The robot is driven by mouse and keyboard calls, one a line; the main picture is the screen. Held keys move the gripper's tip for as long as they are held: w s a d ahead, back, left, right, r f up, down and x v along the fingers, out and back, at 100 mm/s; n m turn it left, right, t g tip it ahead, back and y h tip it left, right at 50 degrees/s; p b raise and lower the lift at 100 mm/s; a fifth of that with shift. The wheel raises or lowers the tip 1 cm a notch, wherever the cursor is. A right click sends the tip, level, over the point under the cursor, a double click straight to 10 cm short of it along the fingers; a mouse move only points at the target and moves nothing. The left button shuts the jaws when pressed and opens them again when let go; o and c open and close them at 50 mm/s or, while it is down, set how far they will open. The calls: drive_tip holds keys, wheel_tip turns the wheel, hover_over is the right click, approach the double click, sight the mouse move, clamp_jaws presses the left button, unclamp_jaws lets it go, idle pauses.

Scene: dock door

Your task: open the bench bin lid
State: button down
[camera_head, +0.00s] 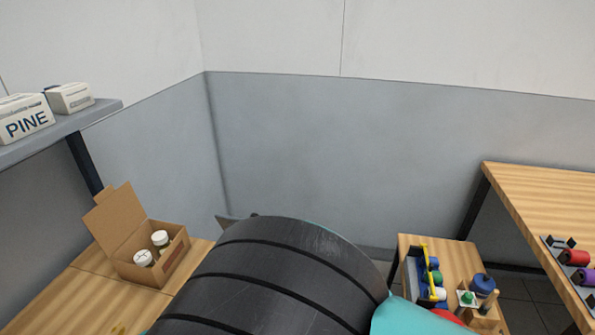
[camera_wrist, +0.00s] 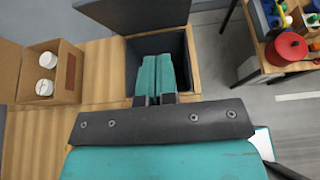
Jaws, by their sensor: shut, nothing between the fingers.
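The bench bin is a dark, box-shaped opening (camera_wrist: 187,72) set into the wooden bench top in the wrist view. Its dark grey lid (camera_wrist: 135,14) stands raised at the far side of the opening, its top cut off by the frame edge. My gripper (camera_wrist: 156,58) has teal fingers, shut together with nothing between them. The fingers reach over or into the opening, short of the lid in the picture; I cannot tell how deep they are. In the head view my arm hides the bin; a small grey corner (camera_head: 229,222) beside it may be the lid.
An open cardboard box (camera_head: 178,255) with two white-capped jars stands on the bench left of the bin. A shelf (camera_head: 95,112) with PINE boxes is above it. A low wooden table (camera_head: 413,245) with containers and a red pot (camera_wrist: 284,50) stands right, beyond a floor gap.

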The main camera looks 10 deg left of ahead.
drive_tip(key=w+f+p, duration=0.2)
drive_tip(key=w+p, duration=0.3)
drive_tip(key=w, duration=0.6)
drive_tip(key=shift+d, duration=0.45)
drive_tip(key=shift+a, duration=0.1)
